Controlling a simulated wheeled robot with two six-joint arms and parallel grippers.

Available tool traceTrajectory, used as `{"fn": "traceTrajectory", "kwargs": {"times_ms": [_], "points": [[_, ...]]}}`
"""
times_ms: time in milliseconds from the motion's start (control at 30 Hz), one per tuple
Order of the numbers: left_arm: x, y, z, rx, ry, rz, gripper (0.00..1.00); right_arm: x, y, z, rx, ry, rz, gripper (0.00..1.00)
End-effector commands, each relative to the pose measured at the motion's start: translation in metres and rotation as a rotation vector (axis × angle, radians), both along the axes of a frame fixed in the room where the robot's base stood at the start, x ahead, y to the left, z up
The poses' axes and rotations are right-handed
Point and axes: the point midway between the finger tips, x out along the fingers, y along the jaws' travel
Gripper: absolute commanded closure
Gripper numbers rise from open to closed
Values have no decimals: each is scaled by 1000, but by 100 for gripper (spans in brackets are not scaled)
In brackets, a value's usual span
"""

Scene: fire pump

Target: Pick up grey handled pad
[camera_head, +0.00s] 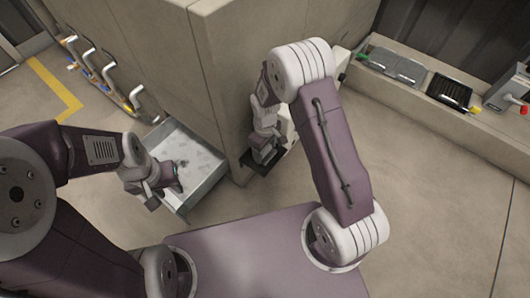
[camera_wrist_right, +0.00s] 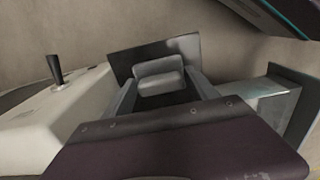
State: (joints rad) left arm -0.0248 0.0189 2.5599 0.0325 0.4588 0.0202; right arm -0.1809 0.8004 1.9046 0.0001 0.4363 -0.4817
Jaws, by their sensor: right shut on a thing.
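In the right wrist view, a grey block-like handle (camera_wrist_right: 158,76) on a dark flat pad (camera_wrist_right: 190,47) sits between my right gripper's fingers (camera_wrist_right: 158,92). The fingers are shut on it. In the head view, my right gripper (camera_head: 266,148) is low beside the corner of the beige cabinet, with the dark pad (camera_head: 256,167) showing under it. The gripper hides most of the handle there. My left gripper (camera_head: 160,190) hangs over the open grey drawer; its fingers are too small to tell open from shut.
The open drawer (camera_head: 205,183) juts from the cabinet (camera_head: 215,80). A ledge at right bears a grey plate (camera_head: 398,68), a black pad (camera_head: 449,92) and a grey-and-red device (camera_head: 508,92). Floor at right (camera_head: 430,210) is clear.

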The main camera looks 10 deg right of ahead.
Motion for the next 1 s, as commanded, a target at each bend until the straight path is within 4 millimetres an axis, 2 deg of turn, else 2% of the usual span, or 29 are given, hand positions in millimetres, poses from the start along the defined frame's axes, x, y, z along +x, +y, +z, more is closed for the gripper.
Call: {"fn": "traceTrajectory", "kwargs": {"times_ms": [167,267,433,800,1000], "points": [[0,0,5,0,0,0,64,0,0,6,0,0,0,72],[0,0,16,0,0,0,64,0,0,19,0,0,0,72],[0,0,46,0,0,0,64,0,0,53,0,0,0,72],[0,0,92,0,0,0,64,-80,34,99,0,2,5,72],[0,0,102,0,0,0,64,-103,44,110,-1,1,2,72]]}}
